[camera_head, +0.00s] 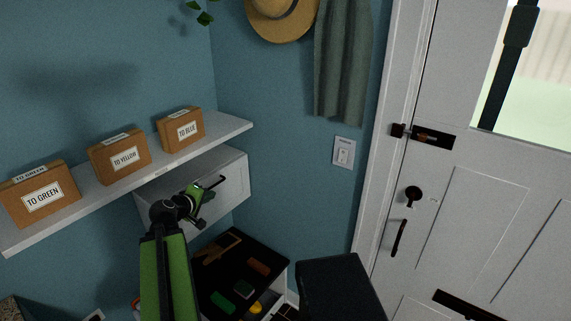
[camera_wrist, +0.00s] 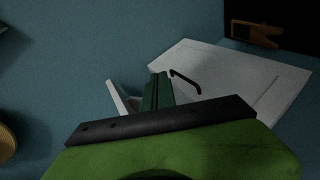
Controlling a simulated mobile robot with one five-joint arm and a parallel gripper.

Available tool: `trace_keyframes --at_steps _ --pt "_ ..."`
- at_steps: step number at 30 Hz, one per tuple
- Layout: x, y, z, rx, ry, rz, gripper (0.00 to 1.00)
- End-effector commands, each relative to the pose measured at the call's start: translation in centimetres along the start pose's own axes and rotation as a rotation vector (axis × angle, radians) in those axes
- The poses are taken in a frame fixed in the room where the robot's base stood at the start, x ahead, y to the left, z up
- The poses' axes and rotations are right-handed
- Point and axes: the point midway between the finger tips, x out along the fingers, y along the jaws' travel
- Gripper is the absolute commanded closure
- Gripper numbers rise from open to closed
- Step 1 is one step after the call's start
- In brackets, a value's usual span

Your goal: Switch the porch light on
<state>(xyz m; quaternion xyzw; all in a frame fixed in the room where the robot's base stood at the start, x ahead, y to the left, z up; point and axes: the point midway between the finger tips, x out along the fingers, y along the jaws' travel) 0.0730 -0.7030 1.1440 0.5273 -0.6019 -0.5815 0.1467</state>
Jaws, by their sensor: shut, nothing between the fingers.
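The light switch (camera_head: 343,152) is a white wall plate with a small rocker and a label too small to read, on the blue wall just left of the door frame. It is not visible in the wrist view. My gripper (camera_head: 206,195) is at the end of the green arm, in front of the white wall cabinet and left of and below the switch, well apart from it. In the wrist view its dark green fingers (camera_wrist: 160,90) are together and empty. Whether the rocker is up or down is too small to tell.
A white shelf (camera_head: 105,190) holds three labelled cardboard boxes. Below it is the white cabinet (camera_head: 233,184) with a black handle. A black-topped bench (camera_head: 225,275) carries small items. A hat (camera_head: 282,18) and grey-green cloth (camera_head: 340,65) hang above the switch. The white door (camera_head: 480,210) stands right.

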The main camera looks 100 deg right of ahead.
Motion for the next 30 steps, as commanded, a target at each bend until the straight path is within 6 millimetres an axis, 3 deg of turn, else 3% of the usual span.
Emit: trace_keyframes --at_steps 1,3,6,9,12,16,23,30 --pt "2.8 4.0 4.7 -0.008 -0.046 0.072 1.00" --pt "5.4 9.2 10.7 -0.044 -0.099 0.166 1.00" --pt "7.5 15.0 18.6 -0.105 -0.169 0.267 1.00" --pt "8.2 18.9 24.8 -0.162 -0.227 0.330 1.00" --pt "8.4 20.9 28.4 -0.199 -0.260 0.362 1.00" --pt "8.3 21.8 30.1 -0.217 -0.275 0.375 1.00" --pt "8.3 21.8 30.0 -0.217 -0.275 0.374 1.00" --pt "8.4 21.1 27.8 -0.225 -0.245 0.370 1.00"
